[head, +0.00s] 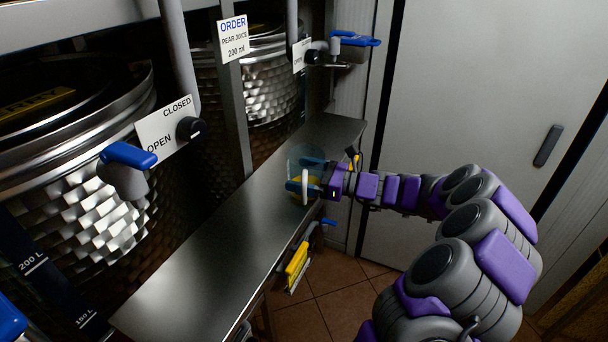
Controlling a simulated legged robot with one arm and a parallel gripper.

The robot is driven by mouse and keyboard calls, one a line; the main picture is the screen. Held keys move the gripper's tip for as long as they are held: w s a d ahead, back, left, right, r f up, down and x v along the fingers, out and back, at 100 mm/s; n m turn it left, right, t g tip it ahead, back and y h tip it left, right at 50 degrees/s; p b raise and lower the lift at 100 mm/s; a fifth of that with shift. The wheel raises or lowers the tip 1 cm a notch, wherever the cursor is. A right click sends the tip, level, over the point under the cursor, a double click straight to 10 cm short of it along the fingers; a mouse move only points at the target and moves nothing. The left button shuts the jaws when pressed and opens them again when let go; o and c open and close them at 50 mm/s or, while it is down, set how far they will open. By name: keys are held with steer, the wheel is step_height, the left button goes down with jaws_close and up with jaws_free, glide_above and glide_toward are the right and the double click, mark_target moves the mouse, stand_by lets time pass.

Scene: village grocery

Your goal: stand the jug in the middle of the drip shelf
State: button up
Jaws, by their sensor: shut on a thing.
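The jug (296,157) is clear, with a pale upright handle (305,188) facing my arm. It appears upright at the far part of the drip shelf (205,250), near its right edge. I cannot tell whether its base touches the metal. My gripper (305,174) reaches in from the right, its blue fingers shut on the jug at the handle. The fingers and handle hide part of the jug, and its contents are not clear.
Two dimpled steel tanks stand behind the shelf; the near one has a blue-handled tap (128,155), the far one another (355,41). An order sign (233,38) reads pear juice, 200 ml. The near shelf is bare. A yellow object (297,266) hangs below its front edge.

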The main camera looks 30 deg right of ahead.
steer(key=o, duration=0.9)
steer(key=shift+s+d+r, duration=0.1)
steer(key=shift+s+d, duration=0.15)
steer(key=shift+d, duration=0.05)
steer(key=p+v, duration=0.3)
steer(key=v, duration=0.8)
steer(key=shift+s, duration=0.15)
